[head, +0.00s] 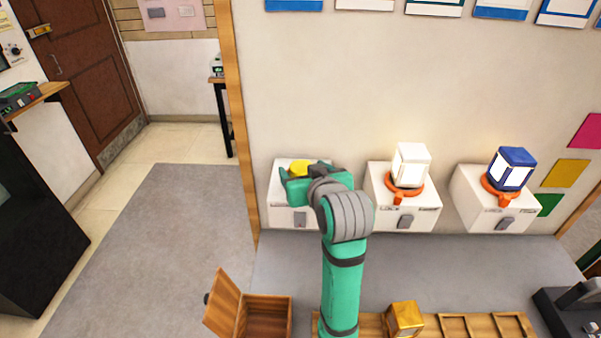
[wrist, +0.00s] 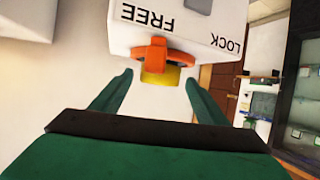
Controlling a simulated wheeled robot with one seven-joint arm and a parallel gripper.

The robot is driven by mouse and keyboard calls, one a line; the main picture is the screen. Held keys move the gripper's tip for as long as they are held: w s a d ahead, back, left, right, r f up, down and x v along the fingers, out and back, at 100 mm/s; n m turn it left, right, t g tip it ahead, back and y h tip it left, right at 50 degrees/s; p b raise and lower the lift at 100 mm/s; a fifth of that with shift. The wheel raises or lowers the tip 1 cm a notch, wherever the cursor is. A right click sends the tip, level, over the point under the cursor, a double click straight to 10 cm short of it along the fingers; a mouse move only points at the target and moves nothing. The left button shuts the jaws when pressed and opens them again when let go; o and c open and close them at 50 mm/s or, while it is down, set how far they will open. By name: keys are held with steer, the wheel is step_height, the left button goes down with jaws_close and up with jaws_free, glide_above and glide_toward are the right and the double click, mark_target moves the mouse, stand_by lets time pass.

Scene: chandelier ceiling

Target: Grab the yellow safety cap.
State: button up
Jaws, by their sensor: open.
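The yellow safety cap (head: 299,168) is at the left white box (head: 283,212) on the wall, partly hidden by my arm in the head view. In the wrist view the yellow cap (wrist: 161,79) shows behind an orange lever piece (wrist: 158,52) on the box, which reads FREE and LOCK upside down. My gripper (head: 300,184) is right in front of that box. In the wrist view its two green fingers (wrist: 160,84) are spread apart, one on each side of the cap, with visible gaps and nothing held.
Two more wall boxes carry a white lantern (head: 411,164) and a blue lantern (head: 511,169) in orange rings. Below are an open wooden box (head: 226,305), a compartment tray (head: 458,326) and a gold cube (head: 404,319). Grey counter is bare between.

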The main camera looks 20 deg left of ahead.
steer(key=shift+x, duration=0.85)
steer(key=c, duration=1.1)
steer(key=shift+r, duration=0.1)
